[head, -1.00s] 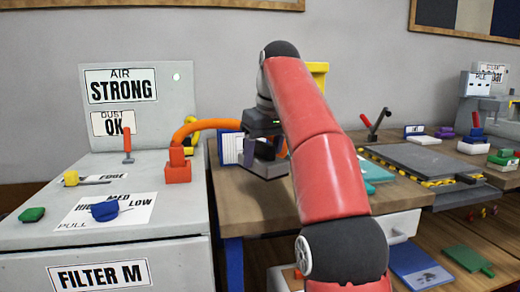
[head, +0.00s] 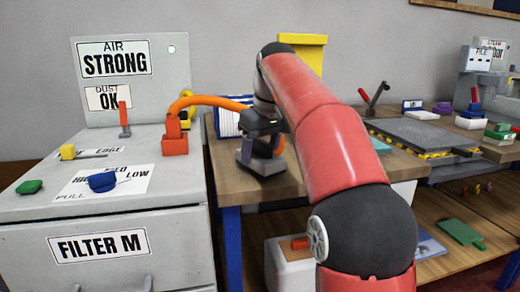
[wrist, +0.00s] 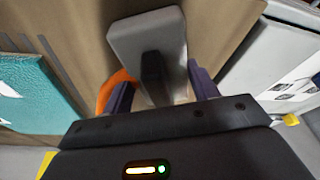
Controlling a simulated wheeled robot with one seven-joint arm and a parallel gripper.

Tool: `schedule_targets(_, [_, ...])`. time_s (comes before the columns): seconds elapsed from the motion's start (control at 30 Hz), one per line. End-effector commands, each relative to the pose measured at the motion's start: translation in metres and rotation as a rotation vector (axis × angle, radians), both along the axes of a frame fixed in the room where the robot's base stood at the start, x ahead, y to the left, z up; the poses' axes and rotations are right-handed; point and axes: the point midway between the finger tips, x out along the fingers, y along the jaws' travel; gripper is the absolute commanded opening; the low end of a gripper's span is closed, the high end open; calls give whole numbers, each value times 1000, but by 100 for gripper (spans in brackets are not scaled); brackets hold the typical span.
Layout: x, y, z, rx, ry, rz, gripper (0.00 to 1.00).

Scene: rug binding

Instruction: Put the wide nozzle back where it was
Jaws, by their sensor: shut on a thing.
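The wide nozzle is a flat grey block (head: 262,166) low over the left part of the wooden bench; I cannot tell whether it touches the top. In the wrist view the grey nozzle (wrist: 145,32) has a dark neck between the purple fingers. My gripper (head: 262,148) points down and is shut on the nozzle. It also shows in the wrist view (wrist: 155,85). An orange hose (head: 205,101) arches from an orange block (head: 175,140) on the grey cabinet to behind my gripper. Its far end is hidden.
The grey cabinet (head: 110,222) stands left of the wooden bench (head: 235,188), with small coloured handles on top. A white ribbed item (head: 229,123) stands behind my gripper. A grey plate (head: 425,135) lies right of my arm. A yellow piece (head: 310,50) is behind the arm.

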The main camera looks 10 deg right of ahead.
Motion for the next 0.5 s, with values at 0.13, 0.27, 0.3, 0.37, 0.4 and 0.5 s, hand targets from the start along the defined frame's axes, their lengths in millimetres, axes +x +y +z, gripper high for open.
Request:
schedule_targets(0.13, [0,0,1,0,-1,0,41])
schedule_targets(0.27, [0,0,-1,0,-1,0,41])
schedule_targets(0.3, [0,0,-1,0,-1,0,41])
schedule_targets(0.37, [0,0,-3,0,-1,0,41])
schedule_targets(0.4, [0,0,-3,0,-1,0,41])
schedule_targets(0.5, [0,0,-5,0,-1,0,41])
